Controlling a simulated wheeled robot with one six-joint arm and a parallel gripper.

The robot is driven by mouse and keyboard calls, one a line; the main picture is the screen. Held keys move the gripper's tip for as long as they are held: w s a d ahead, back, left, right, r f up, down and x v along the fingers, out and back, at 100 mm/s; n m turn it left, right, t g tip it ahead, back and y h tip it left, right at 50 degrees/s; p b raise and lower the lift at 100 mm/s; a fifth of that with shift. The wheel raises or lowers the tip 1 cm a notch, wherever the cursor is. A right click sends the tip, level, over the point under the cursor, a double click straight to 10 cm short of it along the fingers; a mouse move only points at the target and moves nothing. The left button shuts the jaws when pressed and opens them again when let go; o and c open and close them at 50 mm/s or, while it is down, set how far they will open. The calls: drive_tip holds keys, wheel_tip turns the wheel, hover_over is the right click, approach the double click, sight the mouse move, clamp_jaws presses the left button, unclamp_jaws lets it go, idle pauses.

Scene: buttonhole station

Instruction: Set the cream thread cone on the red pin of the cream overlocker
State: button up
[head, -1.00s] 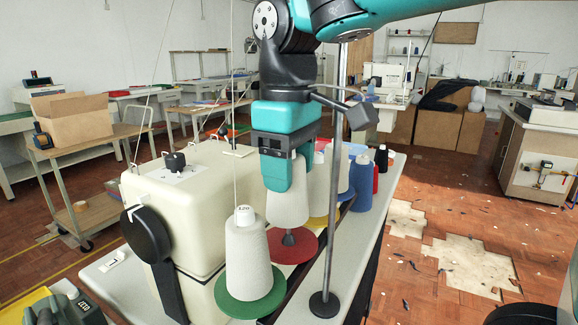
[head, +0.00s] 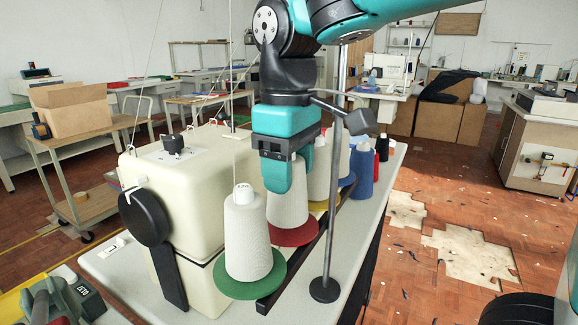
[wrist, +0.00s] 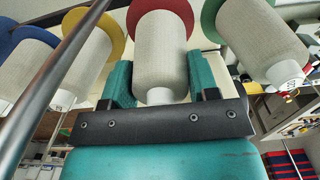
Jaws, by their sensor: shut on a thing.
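My gripper (head: 286,172) is shut on the cream thread cone (head: 288,206) near its top and holds it upright. The cone's wide base is at the red disc (head: 296,237) of the red pin; the pin itself is hidden by the cone. In the wrist view the cone (wrist: 160,55) is between the two teal fingers, with the red disc (wrist: 146,10) right behind its base. I cannot tell whether the base fully rests on the disc. The cream overlocker (head: 185,185) stands to the left of the cone.
A similar cone (head: 247,235) stands on a green disc (head: 240,289) close in front. Cones on yellow and blue discs stand behind, with blue (head: 362,172) and red cones beyond. A grey upright pole (head: 328,235) is just right of my gripper.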

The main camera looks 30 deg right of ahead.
drive_tip(key=shift+f, duration=0.4)
drive_tip(key=o, duration=1.1)
drive_tip(key=shift+c, duration=0.2)
drive_tip(key=shift+r, duration=0.1)
wheel_tip(320, 180, up, 12)
drive_tip(key=shift+f+p, duration=0.1)
drive_tip(key=shift+p, duration=0.95)
drive_tip(key=shift+s+f+p, duration=0.15)
drive_tip(key=shift+p, duration=0.35)
drive_tip(key=s+a+f+y+p, duration=0.4)
drive_tip(key=s+f+p, duration=0.3)
drive_tip(key=s, duration=0.5)
drive_tip(key=shift+s+a+f+p, duration=0.3)
drive_tip(key=shift+s+f+p, duration=0.05)
drive_tip(key=shift+p, duration=0.55)
